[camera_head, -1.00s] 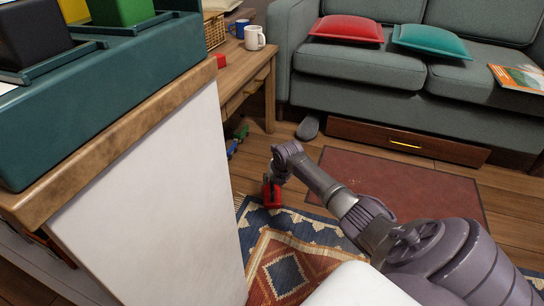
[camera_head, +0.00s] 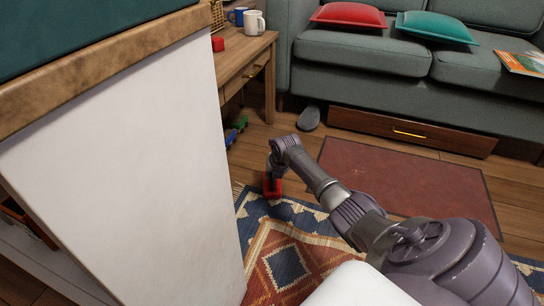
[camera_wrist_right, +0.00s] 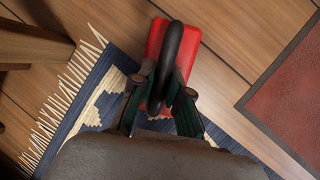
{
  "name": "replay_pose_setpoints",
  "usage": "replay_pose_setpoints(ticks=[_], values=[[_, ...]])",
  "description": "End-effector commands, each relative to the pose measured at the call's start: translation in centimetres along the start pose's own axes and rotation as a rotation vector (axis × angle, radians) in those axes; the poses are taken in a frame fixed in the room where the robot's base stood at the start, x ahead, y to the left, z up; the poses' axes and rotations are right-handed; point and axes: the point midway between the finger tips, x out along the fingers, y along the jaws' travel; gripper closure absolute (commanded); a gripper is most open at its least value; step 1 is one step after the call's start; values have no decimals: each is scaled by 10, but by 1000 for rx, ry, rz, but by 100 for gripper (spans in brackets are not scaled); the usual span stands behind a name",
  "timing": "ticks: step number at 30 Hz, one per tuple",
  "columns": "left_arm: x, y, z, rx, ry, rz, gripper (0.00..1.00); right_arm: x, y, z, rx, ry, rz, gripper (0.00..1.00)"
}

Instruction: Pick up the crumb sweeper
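The crumb sweeper is a red block-like body (camera_wrist_right: 189,50) with a black curved handle (camera_wrist_right: 171,45). It lies on the floor at the fringed edge of the rug, and its red body also shows in the head view (camera_head: 278,187). My right gripper (camera_wrist_right: 164,76) is open directly over it, one finger on each side of the handle. I cannot tell whether either finger touches the handle. In the head view my right gripper (camera_head: 273,176) hides part of the sweeper. My left gripper is not in view.
A patterned rug (camera_head: 287,265) lies under my right arm, with a dark red mat (camera_head: 410,185) to its right. A white-sided cabinet (camera_head: 130,160) stands close on the left. A wooden side table (camera_head: 243,56) and a grey sofa (camera_head: 365,52) stand behind.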

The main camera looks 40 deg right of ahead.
Motion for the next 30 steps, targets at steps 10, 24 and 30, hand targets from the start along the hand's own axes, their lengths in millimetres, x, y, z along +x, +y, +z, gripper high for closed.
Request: replay_pose_setpoints(ticks=[10,24,30], values=[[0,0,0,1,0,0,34,0,0,0,0,0,-1,100],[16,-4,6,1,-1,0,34,-18,4,8,-1,-2,0,100],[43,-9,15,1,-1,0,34,-50,10,22,-1,-2,-1,100]])
